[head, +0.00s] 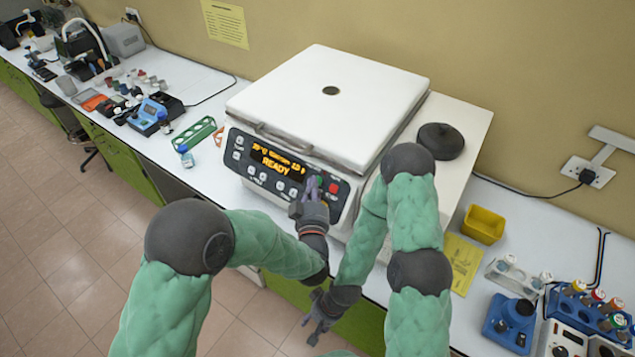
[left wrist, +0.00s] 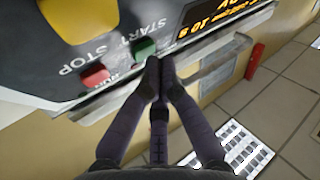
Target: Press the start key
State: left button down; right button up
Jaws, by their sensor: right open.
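The centrifuge (head: 318,100) stands on the bench with its white lid down. Its dark front panel has an amber display (head: 276,160) that reads READY. The green START key (left wrist: 143,47) shows in the left wrist view, beside the red STOP key (left wrist: 96,75). In the head view the red key (head: 333,187) is at the panel's right end. My left gripper (head: 312,186) is at that end; its fingers (left wrist: 160,68) are together and empty, tips right by the green key. I cannot tell whether they touch it. My right gripper (head: 320,308) is open and empty, low in front of the bench.
A black round knob (head: 440,140) sits on the white surface right of the lid. A yellow bin (head: 483,225) and racks of vials (head: 602,310) are at the right. A green rack (head: 194,132) and small bottle (head: 185,156) stand left of the centrifuge.

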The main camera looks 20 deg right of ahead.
pick_arm(q)
jog(key=shift+w+d+f+b, duration=0.15)
jog(key=shift+d+f+b, duration=0.1)
jog(key=shift+b, duration=0.15)
dwell(0.8)
jog(key=shift+a+r, duration=0.1)
jog(key=shift+r, duration=0.05)
jog(key=shift+s+a+r, duration=0.35)
jog(key=shift+s+a, duration=0.05)
dwell(0.3)
jog(key=s+a+r, duration=0.1)
jog(key=s+a+r+p, duration=0.1)
jog(key=a, duration=0.1)
jog(key=shift+s+a+r, duration=0.2)
jog(key=shift+s+r, duration=0.1)
jog(key=shift+r, duration=0.05)
dwell(0.4)
dwell(0.6)
